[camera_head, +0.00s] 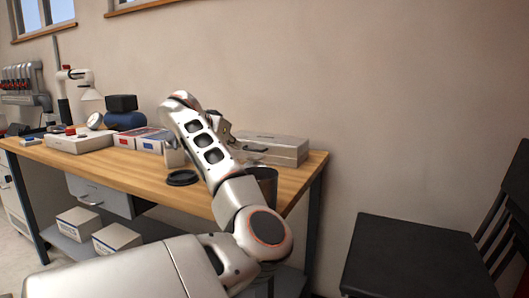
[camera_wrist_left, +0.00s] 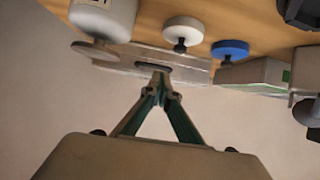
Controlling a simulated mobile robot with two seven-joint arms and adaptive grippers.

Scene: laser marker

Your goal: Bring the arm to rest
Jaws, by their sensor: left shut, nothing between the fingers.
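My left arm (camera_head: 240,195) rises from the bottom middle of the head view and bends over the wooden workbench. Its gripper is mostly hidden behind the arm's own links there. In the left wrist view my left gripper (camera_wrist_left: 161,94) shows its two fingers meeting at the tips, with nothing held between them. The wrist view is tilted, with the bench top along its upper edge and plain wall below. My right gripper is in neither view.
On the workbench (camera_head: 300,177), a grey metal case (camera_head: 276,148) stands behind the arm and a dark round lid (camera_head: 183,178) lies left of it. Boxes (camera_head: 80,142) stand farther left. A black chair (camera_head: 410,255) is at right. White (camera_wrist_left: 183,30) and blue (camera_wrist_left: 230,48) round objects show in the wrist view.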

